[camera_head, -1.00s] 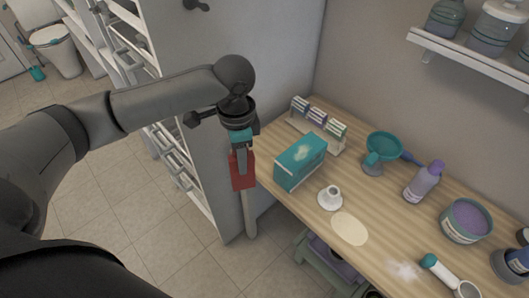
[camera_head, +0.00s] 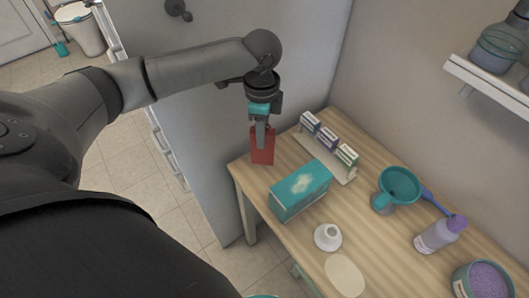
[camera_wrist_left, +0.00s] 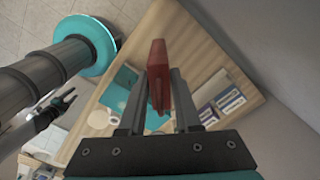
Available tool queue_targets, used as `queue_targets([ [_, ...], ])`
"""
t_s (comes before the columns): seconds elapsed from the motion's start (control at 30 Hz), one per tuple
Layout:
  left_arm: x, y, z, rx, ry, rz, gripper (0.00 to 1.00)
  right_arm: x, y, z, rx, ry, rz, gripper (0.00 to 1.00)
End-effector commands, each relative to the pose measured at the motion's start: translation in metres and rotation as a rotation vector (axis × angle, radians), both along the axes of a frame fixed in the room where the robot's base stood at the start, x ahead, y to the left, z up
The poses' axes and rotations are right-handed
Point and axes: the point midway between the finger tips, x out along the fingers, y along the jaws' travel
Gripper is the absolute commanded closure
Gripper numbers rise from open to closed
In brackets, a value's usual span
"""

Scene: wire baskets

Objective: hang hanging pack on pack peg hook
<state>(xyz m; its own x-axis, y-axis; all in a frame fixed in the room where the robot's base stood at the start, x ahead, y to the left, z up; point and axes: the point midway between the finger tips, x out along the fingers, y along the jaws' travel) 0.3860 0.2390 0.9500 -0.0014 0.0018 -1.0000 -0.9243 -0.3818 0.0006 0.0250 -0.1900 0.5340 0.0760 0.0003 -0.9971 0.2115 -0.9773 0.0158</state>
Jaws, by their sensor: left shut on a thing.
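The red hanging pack (camera_head: 262,148) is held upright below my left gripper (camera_head: 261,125), in front of the grey panel near the table's far left corner. My left gripper is shut on it. In the left wrist view the red pack (camera_wrist_left: 157,62) stands between the two fingers, seen nearly edge-on. A dark round peg-like fitting (camera_head: 178,9) sticks out of the grey panel at the top; I cannot tell if it is the pack peg hook. What looks like my right gripper (camera_wrist_left: 55,108) shows small at the left wrist view's left; its jaws are unclear.
A wall shelf (camera_head: 490,85) is at upper right. The grey panel (camera_head: 215,130) borders the table's left.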

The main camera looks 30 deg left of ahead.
Motion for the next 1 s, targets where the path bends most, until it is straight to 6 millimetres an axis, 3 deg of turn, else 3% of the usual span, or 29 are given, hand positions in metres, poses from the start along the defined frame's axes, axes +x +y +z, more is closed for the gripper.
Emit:
queue_targets([
  [0.03, 0.000, -0.001, -0.011, -0.002, 0.001, 0.000, 1.00, -0.002, 0.000, -0.004, -0.001, 0.003, 0.000, 0.50],
  [0.27, 0.000, 0.000, -0.036, 0.000, 0.001, 0.002, 1.00, 0.003, 0.000, -0.010, 0.000, -0.005, 0.001, 0.50],
  [0.47, 0.000, 0.000, -0.068, 0.000, 0.000, 0.000, 1.00, 0.011, 0.001, -0.018, 0.002, -0.018, 0.002, 0.50],
  [0.87, 0.000, 0.000, -0.073, 0.000, -0.001, 0.001, 1.00, 0.011, 0.002, -0.016, 0.003, -0.020, 0.003, 0.50],
  [0.9, 0.000, 0.000, -0.073, 0.001, -0.002, 0.001, 0.65, 0.011, 0.002, -0.016, 0.003, -0.020, 0.003, 0.50],
  [1.0, 0.000, 0.000, -0.073, 0.001, -0.002, 0.000, 0.54, 0.011, 0.002, -0.016, 0.003, -0.020, 0.003, 0.50],
])
